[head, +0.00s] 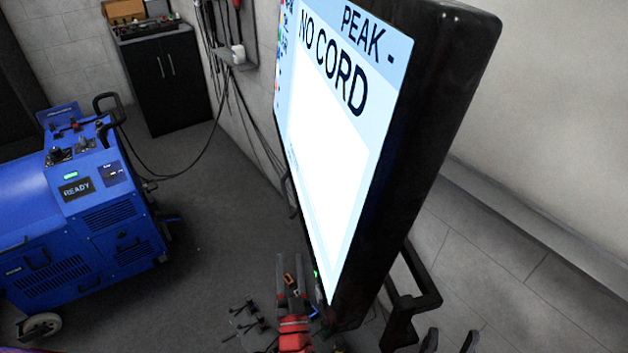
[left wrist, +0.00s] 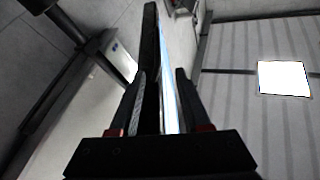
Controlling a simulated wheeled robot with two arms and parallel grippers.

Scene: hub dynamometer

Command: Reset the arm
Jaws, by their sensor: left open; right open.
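My left gripper (head: 291,268) is open at the bottom middle of the head view, close beside the lower left edge of the big monitor (head: 440,110). In the left wrist view my left gripper (left wrist: 160,75) has its fingers apart, and the monitor (left wrist: 151,60) shows nearly edge-on in the gap. I cannot tell whether the fingers touch it. My right gripper (head: 451,343) shows only as two dark fingertips, apart, at the bottom edge, right of the monitor. No object shows in it. The monitor reads "PEAK -" and "NO CORD".
A blue wheeled machine (head: 90,215) with a "READY" display stands at the left. A black cabinet (head: 165,80) stands at the back wall, where cables hang. Small dark parts (head: 245,318) lie low, left of my left gripper. The grey floor (head: 210,230) between machine and monitor is mostly clear.

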